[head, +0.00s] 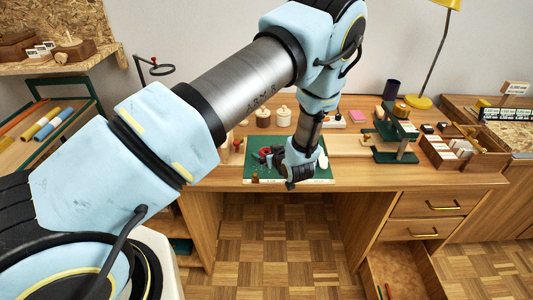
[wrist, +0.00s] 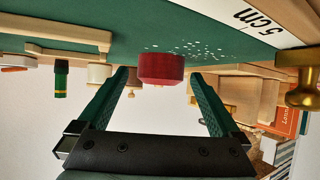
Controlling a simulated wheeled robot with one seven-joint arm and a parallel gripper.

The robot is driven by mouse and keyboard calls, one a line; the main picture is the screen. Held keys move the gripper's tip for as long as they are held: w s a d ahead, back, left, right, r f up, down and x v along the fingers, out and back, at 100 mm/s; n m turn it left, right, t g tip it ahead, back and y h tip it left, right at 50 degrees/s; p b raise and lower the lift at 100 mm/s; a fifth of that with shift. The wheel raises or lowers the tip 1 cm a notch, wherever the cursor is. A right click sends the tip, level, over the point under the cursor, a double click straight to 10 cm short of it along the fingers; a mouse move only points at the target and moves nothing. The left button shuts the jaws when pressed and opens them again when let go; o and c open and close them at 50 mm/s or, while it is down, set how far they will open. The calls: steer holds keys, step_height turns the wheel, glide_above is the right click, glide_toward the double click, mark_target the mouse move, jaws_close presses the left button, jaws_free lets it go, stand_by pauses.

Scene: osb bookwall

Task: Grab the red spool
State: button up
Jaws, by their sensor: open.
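The red spool (wrist: 161,68) stands on the green mat (wrist: 110,18) in the wrist view, which shows the scene upside down. My gripper (wrist: 160,76) is open, with one green-padded finger on each side of the spool in the picture. The spool appears at or just past the fingertips, with gaps on both sides and no visible contact. In the head view my gripper (head: 270,158) is low over the mat (head: 318,175), and a red patch (head: 265,151) shows by it, partly covered. I cannot tell there whether it is the spool.
In the wrist view a brass knobbed piece (wrist: 304,92) stands at right, and a wooden piece (wrist: 60,38) and a dark green cylinder (wrist: 61,80) at left. In the head view lidded jars (head: 284,117) stand behind the mat, and a green stand (head: 393,140) to its right.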

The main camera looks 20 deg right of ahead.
steer(key=shift+c, duration=0.4)
steer(key=c, duration=1.4)
